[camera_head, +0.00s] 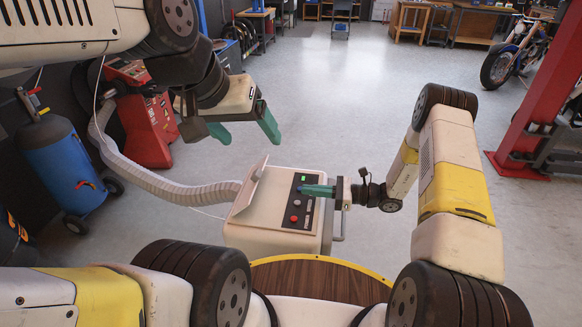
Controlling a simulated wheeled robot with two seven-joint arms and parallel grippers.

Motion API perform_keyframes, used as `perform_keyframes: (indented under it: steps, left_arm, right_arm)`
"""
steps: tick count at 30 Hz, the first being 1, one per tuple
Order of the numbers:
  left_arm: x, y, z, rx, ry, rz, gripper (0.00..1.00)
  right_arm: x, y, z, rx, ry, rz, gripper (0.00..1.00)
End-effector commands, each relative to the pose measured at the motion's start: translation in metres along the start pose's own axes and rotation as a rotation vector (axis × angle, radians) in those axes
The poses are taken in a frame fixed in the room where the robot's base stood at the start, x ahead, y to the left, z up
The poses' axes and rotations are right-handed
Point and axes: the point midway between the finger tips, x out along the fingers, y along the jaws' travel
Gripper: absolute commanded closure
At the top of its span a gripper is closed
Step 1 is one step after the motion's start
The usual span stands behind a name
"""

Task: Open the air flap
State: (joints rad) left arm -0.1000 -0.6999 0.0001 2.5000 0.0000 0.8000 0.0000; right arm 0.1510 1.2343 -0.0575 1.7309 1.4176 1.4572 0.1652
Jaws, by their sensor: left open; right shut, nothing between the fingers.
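A cream box-shaped machine (265,236) stands in front of me. A thin pale flap (249,190) stands tilted up along the left side of its top. A dark control panel (290,222) on its top right has a lit green light and a red button. My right gripper (302,189) is shut and empty, its green fingers pointing left over the panel. They hide part of it, and I cannot tell whether they touch. My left gripper (245,128) is open and empty, above and behind the machine, apart from the flap.
A ribbed grey hose (165,185) runs from the machine's left side toward a red machine (146,120). A blue tank (64,163) stands at far left. A red lift post (545,95) and motorcycle (512,52) are at right.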

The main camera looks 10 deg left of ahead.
Motion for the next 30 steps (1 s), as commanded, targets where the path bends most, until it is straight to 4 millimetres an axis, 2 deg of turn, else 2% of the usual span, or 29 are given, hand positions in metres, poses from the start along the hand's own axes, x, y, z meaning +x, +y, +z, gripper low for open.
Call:
perform_keyframes:
  steps: [5, 15, 21, 30]
  left_arm:
    - [0.0, 0.0, 0.0, 0.0, 0.0, 0.0, 0.21]
    - [0.0, 0.0, 0.0, 0.0, 0.0, 0.0, 0.21]
    - [0.0, 0.0, 0.0, 0.0, 0.0, 0.0, 0.21]
    - [0.0, 0.0, 0.0, 0.0, 0.0, 0.0, 0.21]
  right_arm:
    - [0.027, 0.001, 0.001, -0.001, 0.001, 0.006, 1.0]
    - [0.099, 0.002, 0.001, -0.003, 0.002, 0.008, 1.0]
    - [0.118, 0.002, 0.022, -0.003, 0.002, 0.005, 1.0]
    - [0.125, 0.001, 0.029, -0.002, 0.002, 0.003, 1.0]
